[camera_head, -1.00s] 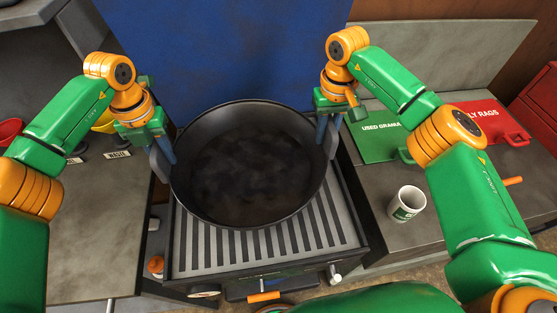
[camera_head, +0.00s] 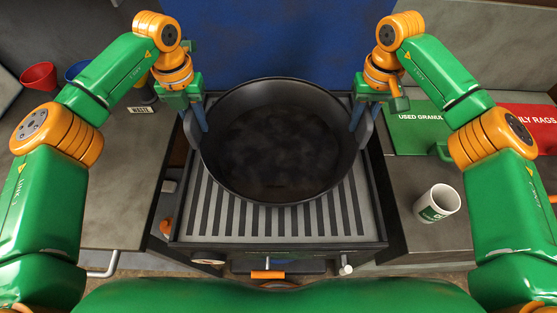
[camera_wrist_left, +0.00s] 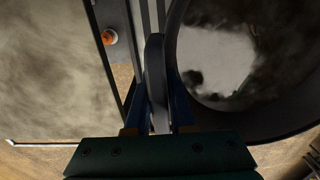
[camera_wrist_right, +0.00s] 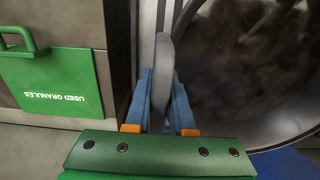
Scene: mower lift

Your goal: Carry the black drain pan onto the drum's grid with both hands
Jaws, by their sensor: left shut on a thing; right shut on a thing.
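The black drain pan (camera_head: 279,196) is a wide round pan with dark contents, above the slatted grid (camera_head: 330,222) of the drum in the head view. It hides the back of the grid; I cannot tell whether it touches the slats. My left gripper (camera_head: 203,122) is shut on the pan's left handle, which also shows between the blue fingers in the left wrist view (camera_wrist_left: 156,85). My right gripper (camera_head: 358,122) is shut on the right handle, also seen in the right wrist view (camera_wrist_right: 163,75). The pan looks about level.
A grey worktop with a white mug (camera_head: 437,203), a green used-granules lid (camera_head: 415,130) and a red rags lid (camera_head: 530,122) lies right. A left worktop holds a red cup (camera_head: 38,75) and a waste label (camera_head: 141,110). A blue panel (camera_head: 270,40) stands behind.

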